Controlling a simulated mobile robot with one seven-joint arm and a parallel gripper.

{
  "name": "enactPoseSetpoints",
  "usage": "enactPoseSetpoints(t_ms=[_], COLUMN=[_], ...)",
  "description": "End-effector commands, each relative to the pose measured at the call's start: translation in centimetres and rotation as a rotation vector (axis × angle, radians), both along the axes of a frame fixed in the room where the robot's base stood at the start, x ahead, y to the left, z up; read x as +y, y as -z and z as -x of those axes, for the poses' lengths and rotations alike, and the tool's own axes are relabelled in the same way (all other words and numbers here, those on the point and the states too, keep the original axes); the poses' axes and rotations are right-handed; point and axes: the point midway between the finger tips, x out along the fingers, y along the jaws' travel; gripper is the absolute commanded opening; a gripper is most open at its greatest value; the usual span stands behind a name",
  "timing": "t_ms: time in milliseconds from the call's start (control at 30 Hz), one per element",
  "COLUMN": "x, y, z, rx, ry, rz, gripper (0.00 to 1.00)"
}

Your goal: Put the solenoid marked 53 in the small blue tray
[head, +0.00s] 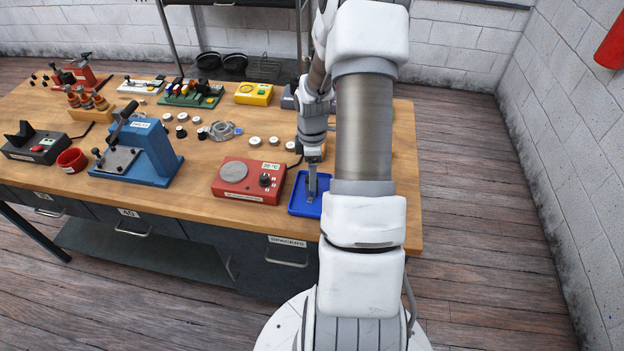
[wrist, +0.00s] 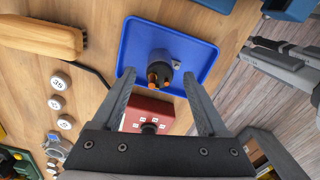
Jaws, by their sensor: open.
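The small blue tray (head: 298,206) sits at the right front of the bench, and it also shows in the wrist view (wrist: 137,32). A dark cylindrical solenoid (wrist: 161,60) with copper-coloured terminals stands in the tray in the wrist view. No number on it can be read. My gripper (head: 312,194) is over the tray in the head view and largely covers the solenoid there. In the wrist view my gripper (wrist: 160,76) is open, one finger at each side of the solenoid, with visible gaps between.
A red hotplate unit (head: 248,182) stands left of the tray. Several round white-topped parts (head: 255,142) lie behind it. A wooden-handled brush (wrist: 40,37) lies near the tray. A blue press (head: 145,155) stands further left. The bench's right edge is close to the tray.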

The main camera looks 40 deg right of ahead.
Motion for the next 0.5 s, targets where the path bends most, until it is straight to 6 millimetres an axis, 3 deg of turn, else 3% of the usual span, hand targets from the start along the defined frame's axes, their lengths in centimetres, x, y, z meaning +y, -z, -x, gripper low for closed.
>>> enactPoseSetpoints(t_ms=[200, 500], x=[-0.1, 0.0], y=[-4.8, -8.3], z=[-0.1, -0.1], rx=[-0.004, -0.002], ry=[0.002, 0.001], rz=[0.003, 0.001], gripper=[0.76, 0.76])
